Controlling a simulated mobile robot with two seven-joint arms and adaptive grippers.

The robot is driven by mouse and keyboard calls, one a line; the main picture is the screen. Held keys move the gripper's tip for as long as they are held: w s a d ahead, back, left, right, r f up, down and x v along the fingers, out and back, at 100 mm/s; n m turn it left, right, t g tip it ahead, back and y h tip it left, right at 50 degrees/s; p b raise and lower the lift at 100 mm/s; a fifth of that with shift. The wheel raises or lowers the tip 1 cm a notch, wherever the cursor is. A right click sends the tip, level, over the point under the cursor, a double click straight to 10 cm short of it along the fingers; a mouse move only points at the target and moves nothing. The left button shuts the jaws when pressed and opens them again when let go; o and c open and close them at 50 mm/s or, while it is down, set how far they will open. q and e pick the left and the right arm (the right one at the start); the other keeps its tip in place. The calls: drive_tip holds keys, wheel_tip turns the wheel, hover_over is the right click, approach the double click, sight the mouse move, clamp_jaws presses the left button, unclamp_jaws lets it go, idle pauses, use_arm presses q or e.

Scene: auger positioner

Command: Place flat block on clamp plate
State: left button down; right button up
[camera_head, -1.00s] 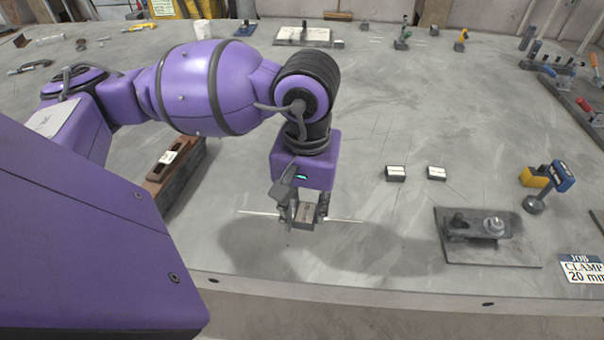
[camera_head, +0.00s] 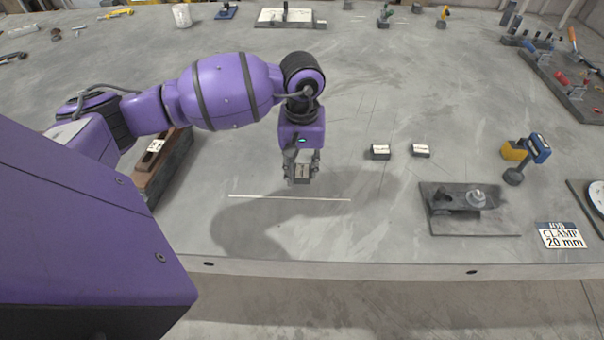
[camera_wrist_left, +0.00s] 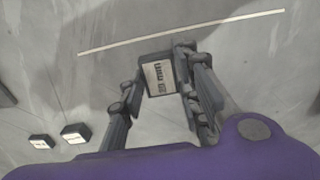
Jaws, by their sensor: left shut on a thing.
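My left gripper (camera_head: 301,167) is shut on a small dark block (camera_head: 302,174) with a pale label on top. It holds the block above the table, just beyond a thin white line. In the left wrist view the labelled block (camera_wrist_left: 159,76) sits between the two fingers (camera_wrist_left: 158,82). The clamp plate (camera_head: 470,222) is a dark flat plate at the right, near the table's front edge. A dark clamp bar (camera_head: 453,202) and a round metal nut (camera_head: 477,196) are on it. My right gripper is not in view.
Two more labelled blocks (camera_head: 380,152) (camera_head: 421,151) stand between the gripper and the plate. A blue and yellow tool (camera_head: 525,155) stands behind the plate. A sign reading "JOB CLAMP 20 mm" (camera_head: 562,236) is at its right. A dark long block (camera_head: 160,165) lies left.

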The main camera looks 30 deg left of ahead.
sight(302, 169)
use_arm(q)
drive_tip(key=shift+w+a+f, duration=0.1)
drive_tip(key=shift+w+f, duration=0.2)
drive_tip(key=shift+f, duration=1.55)
drive_tip(key=shift+f, duration=0.1)
drive_tip(key=shift+f, duration=0.2)
drive_tip(key=c, duration=1.3)
unclamp_jaws()
drive_tip(key=shift+r, duration=0.1)
